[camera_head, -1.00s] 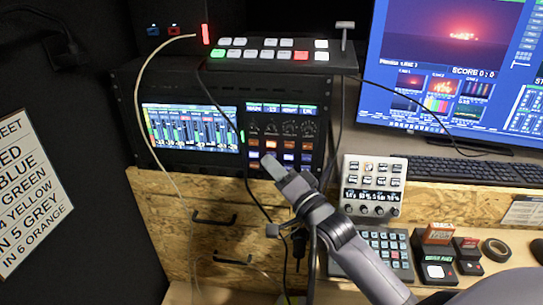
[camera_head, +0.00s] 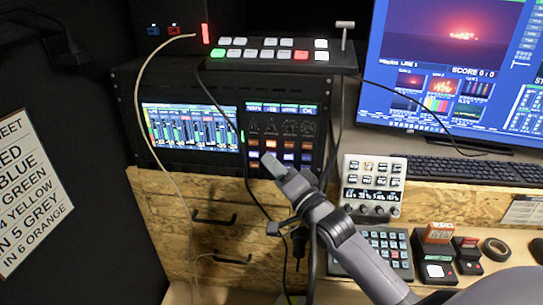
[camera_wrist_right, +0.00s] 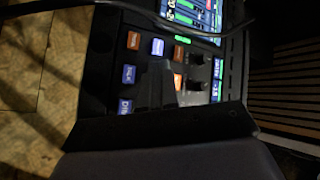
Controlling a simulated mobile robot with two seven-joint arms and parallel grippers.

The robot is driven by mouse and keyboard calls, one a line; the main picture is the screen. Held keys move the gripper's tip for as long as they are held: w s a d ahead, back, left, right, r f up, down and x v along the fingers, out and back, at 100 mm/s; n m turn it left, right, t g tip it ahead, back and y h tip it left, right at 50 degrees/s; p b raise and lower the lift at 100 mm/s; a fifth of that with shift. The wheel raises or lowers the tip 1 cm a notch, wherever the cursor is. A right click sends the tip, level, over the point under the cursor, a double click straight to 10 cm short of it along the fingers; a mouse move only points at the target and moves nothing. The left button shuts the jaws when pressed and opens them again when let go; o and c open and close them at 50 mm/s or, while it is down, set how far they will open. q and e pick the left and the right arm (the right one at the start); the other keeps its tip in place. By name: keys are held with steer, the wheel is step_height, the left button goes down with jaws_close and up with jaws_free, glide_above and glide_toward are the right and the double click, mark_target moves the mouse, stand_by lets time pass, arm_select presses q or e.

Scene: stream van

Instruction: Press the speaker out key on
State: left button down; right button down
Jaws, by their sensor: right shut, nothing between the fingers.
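The rack panel (camera_head: 322,125) has a grid of small orange and blue lit keys below its knobs and small screen. I cannot read which one is the speaker out key. My right gripper (camera_head: 268,158) is shut and empty, its tip in front of the lower left keys and hiding some. In the right wrist view the dark fingers (camera_wrist_right: 160,82) reach in among the keys, between a blue key (camera_wrist_right: 158,47) and an orange key (camera_wrist_right: 178,82). I cannot tell whether they touch a key. My left gripper is not in view.
A pale cable (camera_head: 139,85) and dark cables hang across the rack front. A switcher (camera_head: 268,60) sits on top. A small control box (camera_head: 374,185) and a keypad (camera_head: 385,262) stand to the right, below the monitor (camera_head: 455,60).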

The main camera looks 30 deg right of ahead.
steer(key=shift+s+a+p, duration=0.4)
steer(key=shift+s, duration=0.15)
steer(key=s+a+p, duration=0.1)
steer(key=s, duration=0.1)
steer(key=s+a+p, duration=0.1)
steer(key=s+a, duration=0.1)
steer(key=shift+s+a+p, duration=0.3)
steer(key=shift+s, duration=0.1)
steer(key=shift+f, duration=0.1)
stand_by(0.4)
